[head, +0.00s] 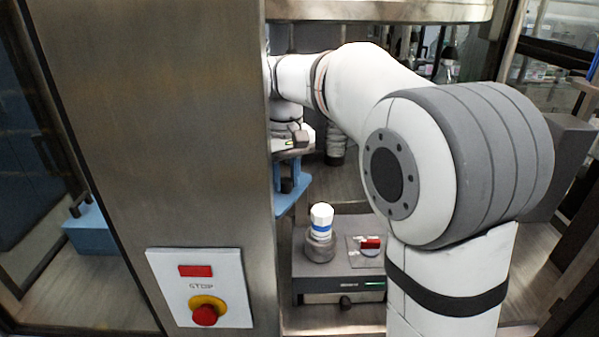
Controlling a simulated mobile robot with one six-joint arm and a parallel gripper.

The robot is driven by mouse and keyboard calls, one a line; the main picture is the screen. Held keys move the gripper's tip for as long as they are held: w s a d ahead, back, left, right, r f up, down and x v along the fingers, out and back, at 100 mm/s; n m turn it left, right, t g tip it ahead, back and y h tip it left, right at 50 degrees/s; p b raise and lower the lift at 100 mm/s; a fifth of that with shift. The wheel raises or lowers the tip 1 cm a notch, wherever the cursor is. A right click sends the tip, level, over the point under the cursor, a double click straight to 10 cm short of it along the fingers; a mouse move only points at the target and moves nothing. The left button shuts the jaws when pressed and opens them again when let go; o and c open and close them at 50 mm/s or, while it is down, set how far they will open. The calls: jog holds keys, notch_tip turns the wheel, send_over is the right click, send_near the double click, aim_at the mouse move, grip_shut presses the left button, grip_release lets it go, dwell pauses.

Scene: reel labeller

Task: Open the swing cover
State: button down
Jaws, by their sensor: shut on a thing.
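My gripper (290,141) is at the end of my white arm, just right of the wide steel post. It is partly hidden behind the post. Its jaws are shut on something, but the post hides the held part. I cannot tell whether this blue part belongs to the swing cover. No other part is clearly recognisable as the cover.
The steel post (150,120) fills the left centre and carries a STOP panel (237,287) with a red button. A grey unit (315,284) with a white-capped bottle (321,217) and red switch (370,244) stands below the arm. Another blue part (88,236) shows at left.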

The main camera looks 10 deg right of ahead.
jog(key=shift+w+a+r+m, duration=0.15)
jog(key=shift+w+m, duration=0.1)
jog(key=shift+m, duration=0.3)
jog(key=shift+w+a+f+m, duration=0.1)
jog(key=shift+w+m, duration=0.1)
jog(key=shift+m, duration=0.35)
jog(key=shift+a, duration=0.15)
jog(key=shift+w+a, duration=0.1)
jog(key=c, duration=1.1)
grip_release()
notch_tip(320, 180, up, 8)
jog(key=shift+f, duration=0.1)
